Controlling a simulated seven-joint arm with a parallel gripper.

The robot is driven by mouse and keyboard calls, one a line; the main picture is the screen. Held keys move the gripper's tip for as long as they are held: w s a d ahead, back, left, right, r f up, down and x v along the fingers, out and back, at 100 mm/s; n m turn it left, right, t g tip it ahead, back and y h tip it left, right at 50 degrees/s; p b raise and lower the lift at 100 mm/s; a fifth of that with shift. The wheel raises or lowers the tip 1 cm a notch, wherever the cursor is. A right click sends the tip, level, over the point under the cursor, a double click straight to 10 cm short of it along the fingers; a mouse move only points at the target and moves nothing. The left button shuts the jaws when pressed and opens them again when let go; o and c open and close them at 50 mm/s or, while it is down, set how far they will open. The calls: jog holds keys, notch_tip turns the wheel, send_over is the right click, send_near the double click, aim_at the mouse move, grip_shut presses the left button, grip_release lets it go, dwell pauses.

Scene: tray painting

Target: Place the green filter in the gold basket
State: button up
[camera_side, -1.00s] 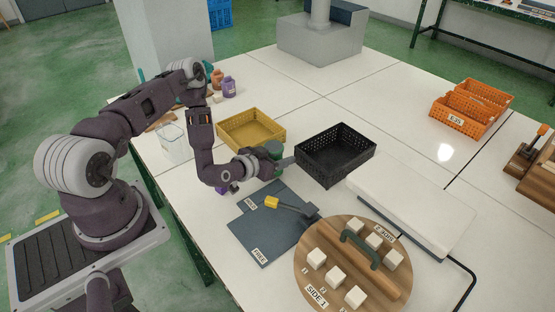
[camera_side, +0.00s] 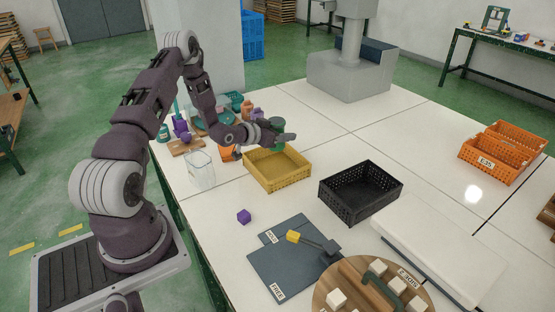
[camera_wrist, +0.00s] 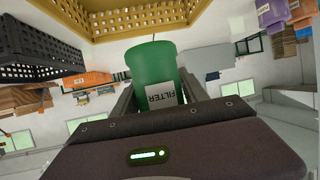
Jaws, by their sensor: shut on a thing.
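The green filter (camera_side: 278,125) is a green cylinder held in my gripper (camera_side: 284,138), above the back part of the gold basket. In the wrist view the filter (camera_wrist: 152,62) sits between the two fingers, with a white label reading FILTER. The gold basket (camera_side: 280,181) is an open, perforated yellow box on the table. Its near wall and the part of its floor that shows look empty. In the wrist view the gold basket (camera_wrist: 130,20) spans the top edge, beyond the filter and apart from it in the picture.
A black basket (camera_side: 349,208) stands right of the gold one. A clear container (camera_side: 201,171) stands to the left. A purple cube (camera_side: 244,216) lies in front, near a dark mat (camera_side: 275,268). Several small bottles and other things stand behind my gripper.

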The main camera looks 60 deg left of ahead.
notch_tip(320, 180, down, 10)
jog(key=shift+r, duration=0.2)
jog(key=shift+f, duration=0.15)
jog(key=o, duration=1.5)
jog(key=shift+c, duration=0.2)
